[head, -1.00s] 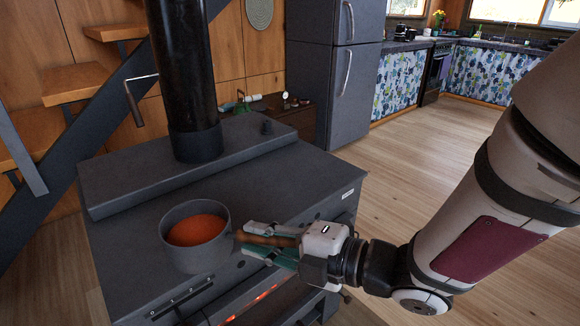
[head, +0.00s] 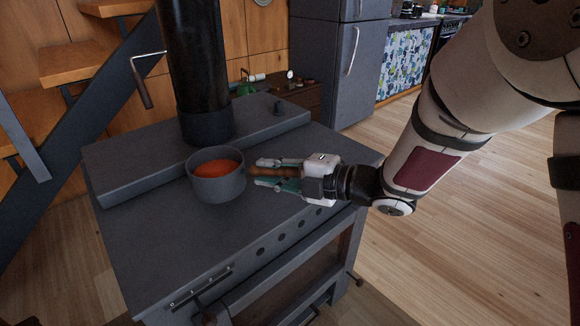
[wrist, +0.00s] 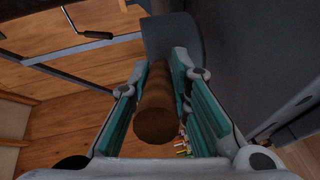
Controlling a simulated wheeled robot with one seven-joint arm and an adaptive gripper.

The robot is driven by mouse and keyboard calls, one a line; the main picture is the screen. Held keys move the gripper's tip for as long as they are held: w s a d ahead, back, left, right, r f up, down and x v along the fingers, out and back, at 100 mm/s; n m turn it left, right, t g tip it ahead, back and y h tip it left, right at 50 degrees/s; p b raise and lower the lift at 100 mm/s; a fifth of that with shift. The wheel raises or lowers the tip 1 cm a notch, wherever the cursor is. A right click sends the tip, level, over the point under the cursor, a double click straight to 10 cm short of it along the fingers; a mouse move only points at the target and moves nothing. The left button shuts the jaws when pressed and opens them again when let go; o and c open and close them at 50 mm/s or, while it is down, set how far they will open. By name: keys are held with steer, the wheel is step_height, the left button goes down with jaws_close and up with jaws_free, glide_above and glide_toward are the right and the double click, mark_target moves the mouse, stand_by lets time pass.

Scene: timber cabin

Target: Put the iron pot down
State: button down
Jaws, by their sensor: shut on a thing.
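The iron pot (head: 219,186) is a grey round pot with orange-red contents and a brown wooden handle (head: 262,172). In the head view it is over the dark stove top (head: 290,222), upright, near the raised back ledge. I cannot tell whether its base touches the stove. My gripper (head: 268,173) is to the right of the pot, its fingers on either side of the handle and shut on it. In the wrist view the handle (wrist: 156,112) lies between the green finger pads, with part of the grey pot (wrist: 172,36) beyond.
A black stovepipe (head: 196,70) rises from the stove's back ledge (head: 140,166), behind the pot. Bare stove top lies in front of and right of the pot. A fridge (head: 345,60) stands behind, and wooden stairs (head: 70,55) are at the left.

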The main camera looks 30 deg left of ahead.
steer(key=w+f, duration=0.1)
steer(key=w+a+f, duration=0.1)
steer(key=w+f+b, duration=0.1)
steer(key=shift+a, duration=0.3)
steer(key=shift+d+f, duration=0.1)
steer(key=shift+f, duration=0.15)
steer(key=shift+s+d+f, duration=0.1)
steer(key=shift+f, duration=0.1)
steer(key=c, duration=1.6)
jaws_free()
steer(key=shift+d+f, duration=0.1)
steer(key=shift+o, duration=0.6)
steer(key=shift+s+d, duration=0.1)
steer(key=shift+s+d, duration=0.1)
steer(key=shift+d, duration=0.05)
